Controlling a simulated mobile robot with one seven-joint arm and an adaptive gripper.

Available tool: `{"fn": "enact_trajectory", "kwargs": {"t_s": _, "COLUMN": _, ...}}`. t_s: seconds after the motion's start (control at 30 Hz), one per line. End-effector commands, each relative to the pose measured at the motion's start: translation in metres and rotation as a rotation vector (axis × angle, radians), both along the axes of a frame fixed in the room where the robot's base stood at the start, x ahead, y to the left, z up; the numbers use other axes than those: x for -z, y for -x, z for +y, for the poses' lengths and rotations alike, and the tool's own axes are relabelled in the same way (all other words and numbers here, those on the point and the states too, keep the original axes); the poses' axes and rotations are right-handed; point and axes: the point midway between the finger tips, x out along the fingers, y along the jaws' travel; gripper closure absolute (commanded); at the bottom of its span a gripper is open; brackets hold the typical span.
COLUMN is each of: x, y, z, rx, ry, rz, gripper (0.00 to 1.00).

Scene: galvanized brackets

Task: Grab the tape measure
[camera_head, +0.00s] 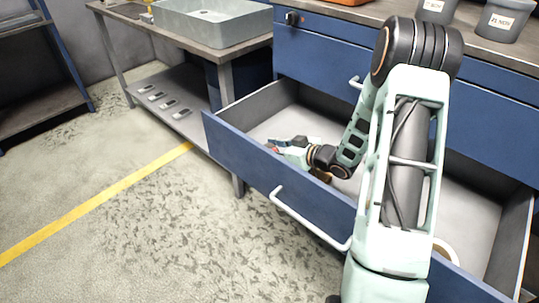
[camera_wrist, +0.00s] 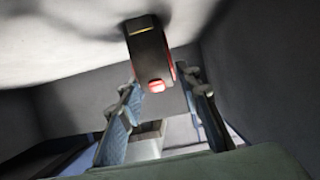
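A dark block-shaped object with red parts (camera_wrist: 149,55), which looks like the tape measure, lies on the pale drawer floor in the wrist view. My gripper (camera_wrist: 161,82) is open, with one finger on each side of the object's near, red-marked end. Gaps show between both fingers and the object. In the head view my gripper (camera_head: 284,146) is down inside the open drawer (camera_head: 262,166), near its left front part.
The blue drawer front with its white handle (camera_head: 308,219) stands close to my arm. A pale round item (camera_head: 446,250) lies partly hidden at the drawer's right front. A workbench with a grey bin (camera_head: 213,22) stands to the left. The drawer's middle floor looks clear.

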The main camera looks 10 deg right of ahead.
Motion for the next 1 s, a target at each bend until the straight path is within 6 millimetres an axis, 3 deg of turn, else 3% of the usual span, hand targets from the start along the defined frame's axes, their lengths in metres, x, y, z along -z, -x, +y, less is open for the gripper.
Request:
{"fn": "enact_trajectory", "kwargs": {"t_s": 0.27, "x": 0.0, "y": 0.0, "z": 0.0, "rx": 0.0, "ry": 0.0, "rz": 0.0, "gripper": 1.0}}
{"fn": "enact_trajectory", "kwargs": {"t_s": 0.6, "x": -0.005, "y": 0.0, "z": 0.0, "rx": 0.0, "ry": 0.0, "rz": -0.002, "gripper": 1.0}}
{"fn": "enact_trajectory", "kwargs": {"t_s": 1.0, "x": -0.079, "y": -0.001, "z": 0.0, "rx": -0.001, "ry": 0.002, "rz": -0.005, "gripper": 1.0}}
